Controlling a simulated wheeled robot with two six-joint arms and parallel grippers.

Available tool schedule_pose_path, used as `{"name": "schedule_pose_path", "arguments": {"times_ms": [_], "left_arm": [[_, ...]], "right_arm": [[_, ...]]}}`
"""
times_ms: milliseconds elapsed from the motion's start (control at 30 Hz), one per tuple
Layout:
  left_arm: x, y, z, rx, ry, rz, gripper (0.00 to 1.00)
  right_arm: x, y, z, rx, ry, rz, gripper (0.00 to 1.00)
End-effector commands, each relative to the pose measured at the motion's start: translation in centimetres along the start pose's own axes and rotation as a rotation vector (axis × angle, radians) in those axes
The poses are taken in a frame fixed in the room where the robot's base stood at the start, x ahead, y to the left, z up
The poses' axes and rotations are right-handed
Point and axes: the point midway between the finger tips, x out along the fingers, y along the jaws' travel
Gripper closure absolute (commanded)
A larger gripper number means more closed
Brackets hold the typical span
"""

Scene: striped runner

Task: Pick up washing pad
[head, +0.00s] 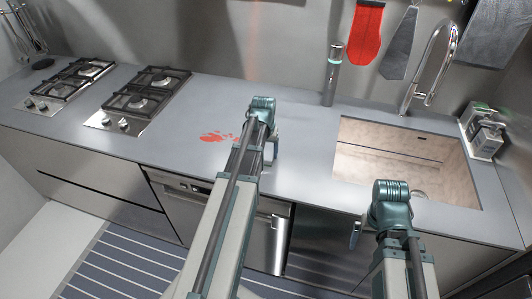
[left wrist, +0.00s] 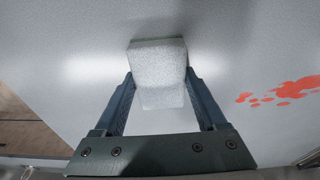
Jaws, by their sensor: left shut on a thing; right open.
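The washing pad (left wrist: 158,62) is a pale grey speckled block with a thin green edge, seen in the left wrist view. My left gripper (left wrist: 160,76) is shut on it, one finger on each side. In the head view my left gripper (head: 273,146) is over the counter, right of a red stain; my own arm hides the pad there. I cannot tell whether the pad touches the counter. My right gripper (head: 356,234) is open at the counter's front edge, below the sink, and mostly hidden by its wrist.
The grey counter (head: 205,100) carries a red stain (head: 212,137) and two gas hobs (head: 147,92) at left. A sink (head: 390,150) with a tall tap (head: 432,70) is at right. A dark cylinder (head: 332,78) stands behind, and soap dispensers (head: 485,140) stand right of the sink.

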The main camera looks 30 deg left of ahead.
Motion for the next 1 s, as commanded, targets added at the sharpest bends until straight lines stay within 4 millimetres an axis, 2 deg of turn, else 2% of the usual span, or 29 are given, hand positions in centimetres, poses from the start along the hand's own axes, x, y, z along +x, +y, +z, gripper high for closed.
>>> {"name": "schedule_pose_path", "arguments": {"times_ms": [267,467,533,800,1000], "left_arm": [[-1.8,0.0,-0.3,0.0,0.0,0.0,0.79],[-4.3,0.0,-0.6,0.0,0.0,0.0,0.79],[-4.0,1.0,1.4,0.003,0.0,0.001,0.79],[-5.5,4.5,7.1,0.003,0.0,0.001,0.79],[-6.4,6.8,10.4,0.003,0.0,0.001,0.79]], "right_arm": [[-1.8,0.2,0.1,0.0,0.0,0.0,0.0],[-4.3,0.4,0.2,0.0,0.0,0.0,0.0],[-3.8,0.4,0.2,0.0,0.0,0.0,0.0],[-4.4,0.4,0.3,0.0,0.0,0.0,0.0],[-4.7,0.5,0.3,0.0,0.0,0.0,0.0]]}}
